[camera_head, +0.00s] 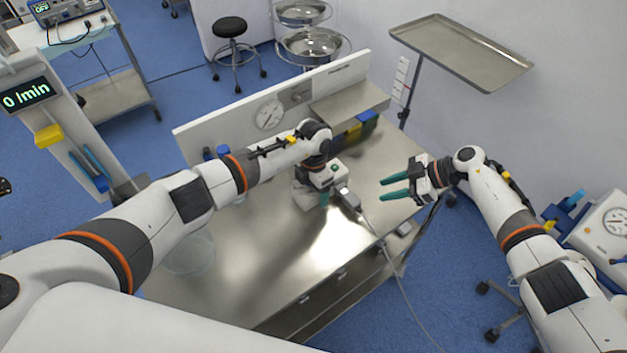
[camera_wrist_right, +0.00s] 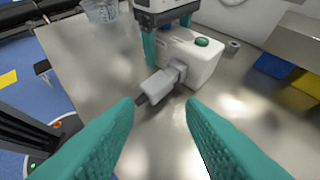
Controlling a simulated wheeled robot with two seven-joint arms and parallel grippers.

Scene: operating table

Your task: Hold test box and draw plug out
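The white test box (camera_wrist_right: 199,62) with a green button stands on the steel table; it shows in the head view (camera_head: 309,194), partly hidden by my left arm. My left gripper (camera_wrist_right: 168,36) points down with its teal fingers on opposite sides of the box, seemingly shut on it. The grey plug (camera_wrist_right: 160,84) sits against the box's near side, seemingly in its socket, and also shows in the head view (camera_head: 348,200); its cable (camera_head: 385,246) runs off to the lower right. My right gripper (camera_head: 394,187) is open and empty, its fingers pointing toward the plug, apart from it.
The steel table (camera_head: 270,270) is mostly bare in front. A clear bowl (camera_head: 189,253) stands at its left. A raised shelf (camera_head: 350,105) with blue and yellow bins (camera_head: 362,129) is at the back. A tray stand (camera_head: 460,52) is behind right.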

